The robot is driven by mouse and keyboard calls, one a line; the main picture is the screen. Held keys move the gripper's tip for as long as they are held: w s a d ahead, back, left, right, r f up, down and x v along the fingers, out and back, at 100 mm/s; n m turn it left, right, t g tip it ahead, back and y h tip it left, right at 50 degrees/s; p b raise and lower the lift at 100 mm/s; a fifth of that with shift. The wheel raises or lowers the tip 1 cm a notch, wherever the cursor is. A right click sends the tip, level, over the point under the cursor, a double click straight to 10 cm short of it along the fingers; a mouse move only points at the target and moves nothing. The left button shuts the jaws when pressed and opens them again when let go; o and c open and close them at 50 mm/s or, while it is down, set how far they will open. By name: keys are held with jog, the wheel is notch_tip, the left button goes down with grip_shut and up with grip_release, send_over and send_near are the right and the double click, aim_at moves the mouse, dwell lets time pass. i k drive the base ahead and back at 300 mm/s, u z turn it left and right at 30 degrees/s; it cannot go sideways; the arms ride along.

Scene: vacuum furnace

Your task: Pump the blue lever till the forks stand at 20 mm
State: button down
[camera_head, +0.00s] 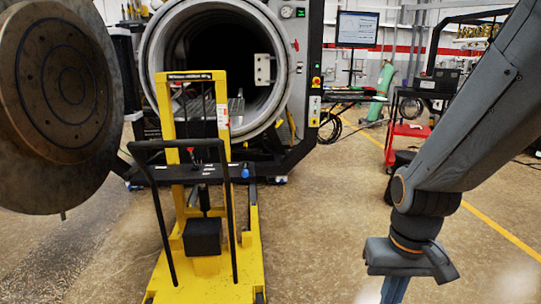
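The yellow lift truck (208,285) stands in front of the open furnace. A small blue-tipped lever (245,171) shows at the right end of the dark crossbar on its mast. The forks cannot be made out clearly behind the mast, and no height reading is legible. My gripper (395,292) hangs at the lower right, pointing down, well to the right of the truck and apart from the lever. Its fingertips are cut off by the bottom edge, so its opening is not clear. Nothing is visibly held.
The round furnace door (62,85) swings open at the left. The furnace chamber (285,75) gapes behind the truck. A black push handle (160,215) rises at the truck's near side. A red cart (408,131) and green cylinder (381,92) stand back right. Floor between truck and gripper is clear.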

aim_at(245, 171)
jog(key=i, duration=0.6)
jog(key=u, duration=0.55)
jog(key=i, duration=0.5)
jog(key=u, duration=0.4)
